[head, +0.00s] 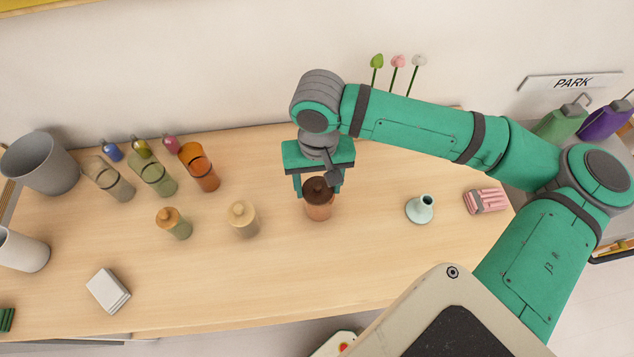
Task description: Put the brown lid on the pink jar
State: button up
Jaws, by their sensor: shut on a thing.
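The pink jar (318,211) stands upright on the wooden table, right of the middle of the shelf top. The brown lid (318,188) is at the jar's mouth, directly above it in this view. I cannot tell whether it is fully seated or slightly above the rim. My gripper (318,189) points down over the jar, with its fingers on both sides of the lid, and it is shut on the lid. The underside of the lid and the jar's rim are hidden.
A cream jar (243,220) and a green jar (174,224) with lids stand to the left. An orange glass (199,168) is behind them. The front middle of the table (270,280) is clear.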

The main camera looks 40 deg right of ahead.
jog(key=shift+s, duration=0.1)
jog(key=shift+s+d, duration=0.15)
jog(key=shift+d, duration=0.05)
jog(key=shift+f, duration=0.1)
jog(key=shift+a+f, duration=0.1)
jog(key=shift+f, duration=0.15)
jog(key=shift+w, duration=0.2)
dwell(0.5)
jog(key=shift+f, duration=0.2)
jog(key=o, duration=1.1)
jog(key=shift+s, duration=0.15)
